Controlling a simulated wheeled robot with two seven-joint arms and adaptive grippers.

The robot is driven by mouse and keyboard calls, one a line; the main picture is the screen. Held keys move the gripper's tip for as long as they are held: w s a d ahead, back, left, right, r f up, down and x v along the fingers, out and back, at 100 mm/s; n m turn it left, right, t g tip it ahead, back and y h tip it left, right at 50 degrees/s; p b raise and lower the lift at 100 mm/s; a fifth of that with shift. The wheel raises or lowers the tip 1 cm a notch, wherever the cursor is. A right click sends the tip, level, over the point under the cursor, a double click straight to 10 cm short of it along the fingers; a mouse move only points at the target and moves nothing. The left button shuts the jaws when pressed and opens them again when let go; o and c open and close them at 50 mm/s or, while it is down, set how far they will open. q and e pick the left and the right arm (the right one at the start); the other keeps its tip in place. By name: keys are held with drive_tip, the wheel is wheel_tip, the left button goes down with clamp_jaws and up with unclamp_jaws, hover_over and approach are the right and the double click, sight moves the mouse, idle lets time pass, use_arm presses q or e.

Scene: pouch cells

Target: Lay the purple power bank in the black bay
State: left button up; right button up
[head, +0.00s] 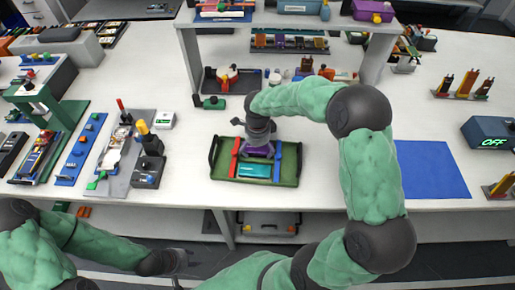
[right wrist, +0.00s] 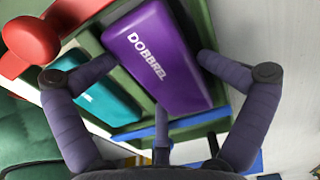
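The purple power bank (right wrist: 155,55), lettered DOBBREL, lies in a green tray (head: 217,168) with black handles, behind a teal power bank (head: 255,171). The teal one also shows in the right wrist view (right wrist: 95,92). My right gripper (head: 257,142) is over the purple power bank. In the right wrist view its fingers (right wrist: 158,58) are spread at either side of the bank, which looks turned a little between them; contact is not clear. My left gripper (head: 168,262) is low at the left, away from the tray; its fingers are unclear. I cannot pick out the black bay with certainty.
A red bar (head: 235,158) and a blue bar (head: 277,163) cross the tray. A black tray (head: 212,84) stands behind, under a shelf (head: 290,18). A blue mat (head: 432,170) lies at the right.

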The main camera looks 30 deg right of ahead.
sight(257, 149)
wheel_tip(257, 149, up, 13)
drive_tip(key=p, duration=0.4)
